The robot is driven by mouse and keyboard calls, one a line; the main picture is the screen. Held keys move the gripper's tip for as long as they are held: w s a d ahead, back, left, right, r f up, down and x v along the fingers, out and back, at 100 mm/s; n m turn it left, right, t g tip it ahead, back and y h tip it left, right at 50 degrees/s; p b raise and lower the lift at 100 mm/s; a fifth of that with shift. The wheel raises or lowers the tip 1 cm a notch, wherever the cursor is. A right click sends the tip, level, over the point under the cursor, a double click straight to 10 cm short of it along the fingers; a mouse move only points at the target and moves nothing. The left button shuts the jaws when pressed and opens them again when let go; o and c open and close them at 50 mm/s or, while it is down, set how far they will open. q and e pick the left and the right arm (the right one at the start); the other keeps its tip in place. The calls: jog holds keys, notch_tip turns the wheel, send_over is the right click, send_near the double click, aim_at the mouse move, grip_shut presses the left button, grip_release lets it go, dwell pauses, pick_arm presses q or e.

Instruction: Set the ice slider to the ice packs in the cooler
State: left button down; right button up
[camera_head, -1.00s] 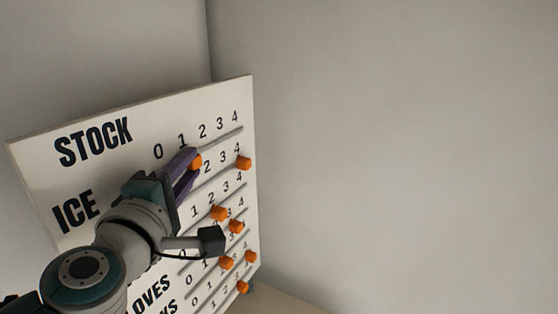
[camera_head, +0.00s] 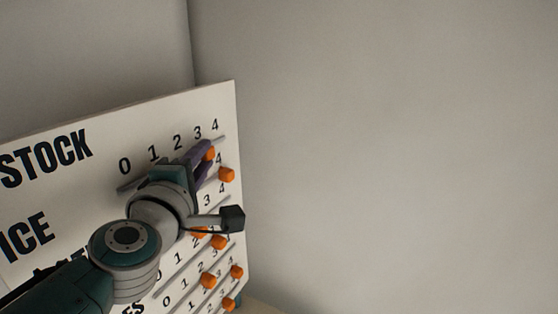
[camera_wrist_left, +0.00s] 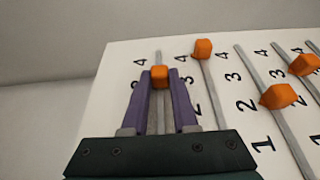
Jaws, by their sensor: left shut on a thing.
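The white stock board (camera_head: 75,182) stands at the left in the head view, tilted, with "STOCK" and "ICE" lettering. The ICE row lines up with the top track, numbered 0 to 4. Its orange slider knob (camera_head: 209,153) is between the fingers of my left gripper (camera_head: 205,155), which is shut on it. In the left wrist view the knob (camera_wrist_left: 160,75) sits on its track near the 3, below the 4. The cooler and the ice packs are not in view. My right gripper is not in view.
A neighbouring orange knob (camera_head: 227,174) stands near the 4 on the second track, close beside my fingers. Several more orange knobs sit on lower tracks, including one (camera_head: 237,271) near the board's right edge. A bare grey wall (camera_head: 390,150) fills the right.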

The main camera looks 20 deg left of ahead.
pick_arm(q)
jog(key=shift+w, duration=0.25)
jog(key=shift+s, duration=0.1)
jog(key=c, duration=0.7)
grip_release()
jog(key=v, duration=1)
